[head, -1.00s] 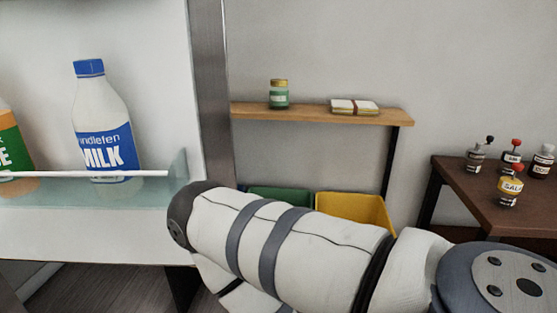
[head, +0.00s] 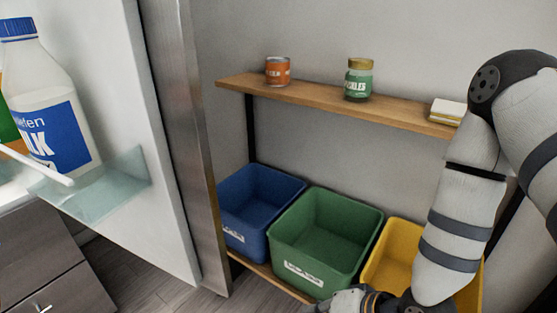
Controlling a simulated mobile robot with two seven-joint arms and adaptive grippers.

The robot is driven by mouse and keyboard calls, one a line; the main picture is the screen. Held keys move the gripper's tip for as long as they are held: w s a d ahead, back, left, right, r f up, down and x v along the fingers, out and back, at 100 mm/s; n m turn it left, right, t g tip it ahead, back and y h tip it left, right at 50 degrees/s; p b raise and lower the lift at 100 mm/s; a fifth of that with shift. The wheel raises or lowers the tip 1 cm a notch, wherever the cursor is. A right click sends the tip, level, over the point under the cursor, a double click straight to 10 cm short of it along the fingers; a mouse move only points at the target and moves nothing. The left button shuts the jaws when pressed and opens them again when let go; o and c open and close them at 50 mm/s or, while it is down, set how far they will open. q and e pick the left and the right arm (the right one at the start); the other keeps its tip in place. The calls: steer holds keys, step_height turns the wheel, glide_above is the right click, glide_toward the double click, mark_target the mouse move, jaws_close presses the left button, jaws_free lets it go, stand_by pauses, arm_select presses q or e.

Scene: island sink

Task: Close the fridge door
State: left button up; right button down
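The fridge door (head: 165,130) stands open at the left, its inner white face and steel edge turned toward me. A glass door shelf (head: 110,190) holds a milk bottle (head: 45,110) with a blue cap, and part of an orange and green container (head: 8,120) shows beside it. My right arm is bent at the right side of the view, and its lower end reaches the bottom edge near the bins. Its gripper fingers are cut off or hidden. It is apart from the door. My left gripper is out of view.
A wooden shelf (head: 310,97) on the wall carries an orange can (head: 278,70), a green jar (head: 358,80) and a small stack (head: 447,110). Below stand blue (head: 258,205), green (head: 325,240) and yellow (head: 390,262) bins. A drawer cabinet (head: 45,265) is at lower left.

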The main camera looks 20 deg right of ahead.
steer(key=w+r+m+t+y, duration=0.1)
steer(key=w+r+t+y, duration=0.2)
steer(key=r, duration=0.5)
steer(key=w+a+r+m+t+y+b, duration=0.1)
steer(key=w+r+t, duration=0.1)
steer(key=w+r, duration=0.45)
steer(key=w+r+m+t+y, duration=0.1)
steer(key=w+r+t+y, duration=0.15)
steer(key=r, duration=0.65)
steer(key=b+x, duration=0.2)
steer(key=x, duration=0.9)
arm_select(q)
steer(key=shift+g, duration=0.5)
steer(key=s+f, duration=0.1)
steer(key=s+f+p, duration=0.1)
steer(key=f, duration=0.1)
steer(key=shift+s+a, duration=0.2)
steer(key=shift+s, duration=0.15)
arm_select(e)
steer(key=shift+h, duration=0.35)
steer(key=s, duration=0.1)
steer(key=s+a, duration=0.1)
steer(key=s, duration=0.2)
steer(key=shift+a, duration=0.3)
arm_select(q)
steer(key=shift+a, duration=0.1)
arm_select(e)
steer(key=shift+s, duration=0.1)
